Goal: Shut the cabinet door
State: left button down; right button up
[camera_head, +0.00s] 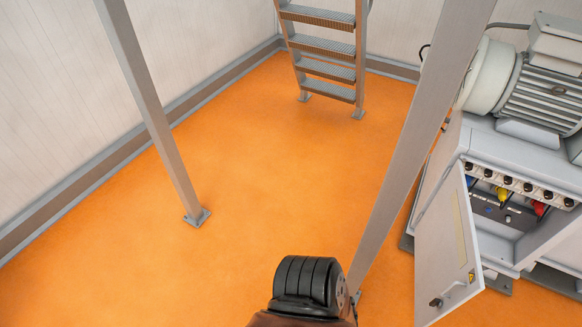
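The grey cabinet (502,149) stands at the right of the head view. Its door (447,246) hangs open, swung out to the left and toward me, hinged on the cabinet's left side. The door has a dark round latch (436,302) near its lower free corner and a small yellow warning label (471,277). Inside the open front a row of dark round fittings and blue, yellow and red connectors (503,194) show. Neither gripper is in view.
A grey motor (540,95) sits on top of the cabinet. A slanting grey post (420,130) stands left of the cabinet, and another post (150,100) stands further left. A metal ladder (322,45) is at the back. Orange floor (260,150) between the posts is clear.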

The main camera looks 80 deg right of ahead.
aim_at(449, 267)
jog(key=z, duration=4)
